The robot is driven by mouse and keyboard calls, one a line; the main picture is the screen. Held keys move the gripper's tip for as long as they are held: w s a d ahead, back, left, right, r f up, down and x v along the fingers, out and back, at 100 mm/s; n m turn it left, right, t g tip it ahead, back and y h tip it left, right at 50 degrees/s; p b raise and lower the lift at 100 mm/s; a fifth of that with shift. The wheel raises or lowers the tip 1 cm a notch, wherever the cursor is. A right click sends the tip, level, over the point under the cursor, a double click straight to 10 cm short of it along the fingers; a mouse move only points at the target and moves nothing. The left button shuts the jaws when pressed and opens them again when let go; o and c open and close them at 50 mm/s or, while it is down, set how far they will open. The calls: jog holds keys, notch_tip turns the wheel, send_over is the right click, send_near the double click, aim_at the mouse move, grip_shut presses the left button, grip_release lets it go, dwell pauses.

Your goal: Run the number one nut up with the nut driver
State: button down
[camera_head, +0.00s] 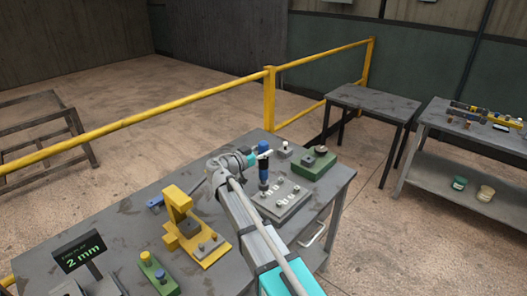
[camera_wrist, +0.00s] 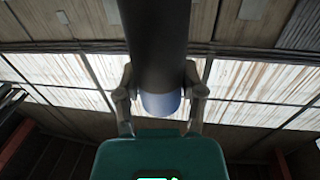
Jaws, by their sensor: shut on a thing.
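The nut driver (camera_head: 264,172), blue with a dark band, stands upright at the left back part of a grey plate (camera_head: 296,211) with several pale studs or nuts. My gripper (camera_head: 252,158) is shut on it near its upper part. In the wrist view, the fingers (camera_wrist: 160,92) close around the driver's dark shaft (camera_wrist: 154,40), with a blue end (camera_wrist: 160,104) showing between them. The driver's lower tip is close above or on the plate; I cannot tell if it touches a nut. No number marks are readable, so I cannot tell which nut is number one.
A yellow rail (camera_head: 190,100) runs behind. Two more tables stand at right.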

jog(key=shift+r+p, duration=1.05)
jog(key=shift+r, duration=0.25)
jog(key=shift+s, duration=0.1)
